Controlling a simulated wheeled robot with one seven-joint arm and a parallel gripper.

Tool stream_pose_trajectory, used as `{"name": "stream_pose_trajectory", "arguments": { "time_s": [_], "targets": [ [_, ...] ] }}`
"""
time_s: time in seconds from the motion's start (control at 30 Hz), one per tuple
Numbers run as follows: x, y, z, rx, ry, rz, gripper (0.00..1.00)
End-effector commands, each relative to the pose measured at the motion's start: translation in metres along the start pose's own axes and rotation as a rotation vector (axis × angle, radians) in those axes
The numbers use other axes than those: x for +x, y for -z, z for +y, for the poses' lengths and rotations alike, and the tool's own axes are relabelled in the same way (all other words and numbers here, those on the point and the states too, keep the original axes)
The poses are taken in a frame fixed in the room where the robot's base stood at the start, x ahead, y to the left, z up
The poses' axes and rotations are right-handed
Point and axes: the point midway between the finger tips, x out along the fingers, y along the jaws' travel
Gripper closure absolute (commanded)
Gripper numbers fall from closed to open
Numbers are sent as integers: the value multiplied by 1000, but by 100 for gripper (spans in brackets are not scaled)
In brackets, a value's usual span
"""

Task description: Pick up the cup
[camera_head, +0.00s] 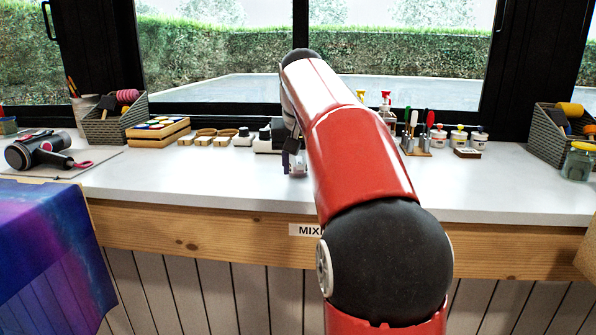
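My gripper (293,160) points down over the white counter (210,175), near the middle of the picture. It is small and partly covered by my red arm, so I cannot see whether its fingers are open or shut. A small pale shape shows at the fingertips, just above the counter. I cannot tell whether it is the cup or part of the gripper. I make out no other clear cup; my arm hides part of the counter behind it.
A hair dryer (38,150), a basket (112,122) and a wooden box of jars (157,132) stand at left. Upright tools in a rack (416,146), lidded jars (458,138) and another basket (558,140) stand at right. Counter at left front is clear.

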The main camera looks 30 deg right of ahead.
Motion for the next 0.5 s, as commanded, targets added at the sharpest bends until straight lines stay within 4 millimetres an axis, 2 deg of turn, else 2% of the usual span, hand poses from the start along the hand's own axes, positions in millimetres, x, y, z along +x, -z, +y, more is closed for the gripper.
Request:
{"name": "stream_pose_trajectory", "arguments": {
  "time_s": [0.13, 0.17, 0.43, 0.5],
  "targets": [
    [0, 0, 0, 0, 0, 0, 60],
    [0, 0, 0, 0, 0, 0, 63],
    [-1, 0, 0, 0, 0, 0, 98],
    [-1, 0, 0, 0, 0, 0, 100]
  ]
}}
